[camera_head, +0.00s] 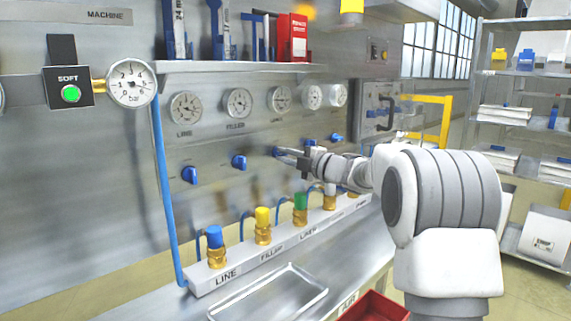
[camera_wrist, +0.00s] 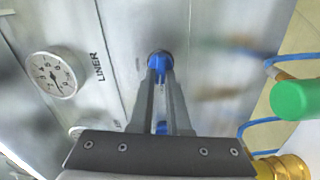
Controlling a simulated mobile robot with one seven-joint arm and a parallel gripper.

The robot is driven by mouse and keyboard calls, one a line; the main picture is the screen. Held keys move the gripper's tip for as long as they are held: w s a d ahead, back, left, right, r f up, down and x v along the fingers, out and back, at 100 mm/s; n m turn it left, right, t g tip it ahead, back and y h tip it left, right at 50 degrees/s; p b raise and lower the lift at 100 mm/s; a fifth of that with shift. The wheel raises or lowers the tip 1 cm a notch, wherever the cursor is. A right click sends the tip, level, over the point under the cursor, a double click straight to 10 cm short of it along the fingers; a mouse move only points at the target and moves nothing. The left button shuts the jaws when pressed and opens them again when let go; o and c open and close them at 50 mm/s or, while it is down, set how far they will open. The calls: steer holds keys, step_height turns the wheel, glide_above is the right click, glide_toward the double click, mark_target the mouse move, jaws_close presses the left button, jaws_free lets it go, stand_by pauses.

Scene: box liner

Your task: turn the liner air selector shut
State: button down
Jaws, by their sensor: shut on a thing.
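The liner air selector (camera_wrist: 157,60) is a blue knob on the steel wall panel. In the wrist view it sits beside a round gauge (camera_wrist: 52,74) with the word LINER next to it. In the head view the knob (camera_head: 277,152) is third in a row of blue knobs, partly hidden by my fingers. My gripper (camera_head: 284,153) reaches in from the right, its fingers pointing at the panel. In the wrist view my gripper (camera_wrist: 160,75) is shut on the knob, one finger on each side. The knob's exact turn angle is hard to tell.
Blue knobs (camera_head: 189,175) (camera_head: 239,162) stand to the left. Below is a white manifold (camera_head: 240,262) with coloured hose fittings, including a green one (camera_head: 300,208). A metal tray (camera_head: 268,296) and red bin (camera_head: 375,307) are in front. A shelf (camera_head: 225,67) runs above the gauges.

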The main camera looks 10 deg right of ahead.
steer(key=shift+f+n+b, duration=0.15)
steer(key=shift+n+b, duration=0.35)
steer(key=shift+n, duration=0.3)
steer(key=c, duration=0.9)
jaws_free()
steer(key=shift+s+d, duration=0.1)
steer(key=p+v, duration=0.2)
steer(key=v, duration=1.5)
steer(key=shift+s, duration=0.15)
